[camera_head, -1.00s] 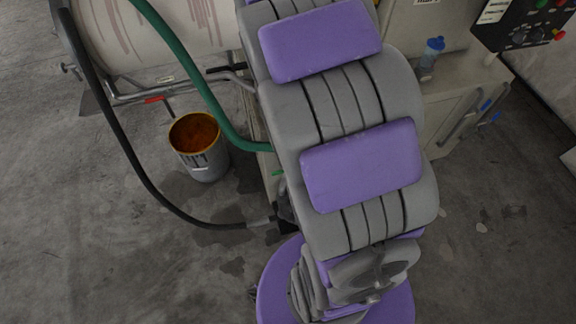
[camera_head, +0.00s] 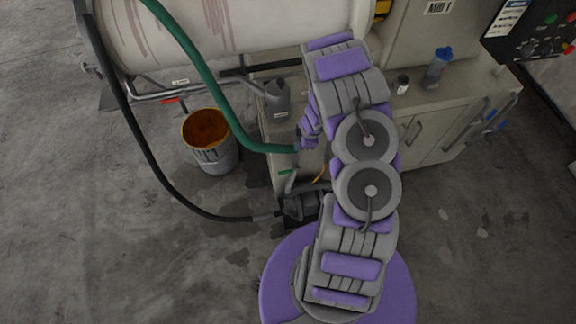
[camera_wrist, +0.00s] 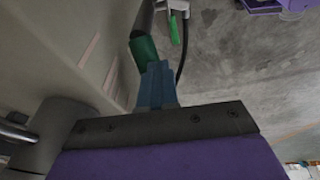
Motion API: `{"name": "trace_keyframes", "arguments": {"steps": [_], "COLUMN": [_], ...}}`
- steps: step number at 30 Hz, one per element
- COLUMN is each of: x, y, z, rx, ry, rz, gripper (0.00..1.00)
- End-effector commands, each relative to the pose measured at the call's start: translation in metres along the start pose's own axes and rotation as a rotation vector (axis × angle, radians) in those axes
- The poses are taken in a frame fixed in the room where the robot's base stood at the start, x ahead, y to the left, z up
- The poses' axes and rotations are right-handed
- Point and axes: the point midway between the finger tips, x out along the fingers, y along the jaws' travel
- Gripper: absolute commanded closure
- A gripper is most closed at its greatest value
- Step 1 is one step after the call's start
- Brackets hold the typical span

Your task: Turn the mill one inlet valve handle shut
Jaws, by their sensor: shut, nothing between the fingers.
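A small green lever handle (camera_head: 286,172) shows in the head view beside a thin grey upright pipe, just above the pump (camera_head: 302,206). I take it for the valve handle; its label cannot be read. In the wrist view a green handle (camera_wrist: 174,28) shows at the top, beyond my fingers and beside a pale fitting. My gripper (camera_head: 302,143) is at the cabinet's left side, by the end of the green hose (camera_head: 207,88) and above the lever in the picture. Its fingers (camera_wrist: 156,80) look shut and empty. Whether they touch the hose cannot be told.
An open bucket of orange paint (camera_head: 215,155) stands on the floor at left. A black hose (camera_head: 150,180) runs to the pump. A red handle (camera_head: 172,101) sits under the large drum (camera_head: 200,35). A blue-topped bottle (camera_head: 436,70) stands on the cabinet (camera_head: 440,105). The lower-left floor is clear.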

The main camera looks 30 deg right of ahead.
Motion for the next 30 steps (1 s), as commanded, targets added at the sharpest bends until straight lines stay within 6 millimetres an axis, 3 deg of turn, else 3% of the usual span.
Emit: {"name": "trace_keyframes", "arguments": {"steps": [3,11,24,30], "x": [0.010,0.032,0.110,0.137], "y": [-0.018,-0.024,-0.030,-0.029], "z": [-0.007,-0.007,-0.013,-0.010], "rx": [-0.023,-0.031,-0.030,-0.031], "ry": [0.042,0.066,0.063,0.061], "rz": [-0.053,-0.074,-0.073,-0.070], "gripper": [1.00,1.00,1.00,1.00]}}
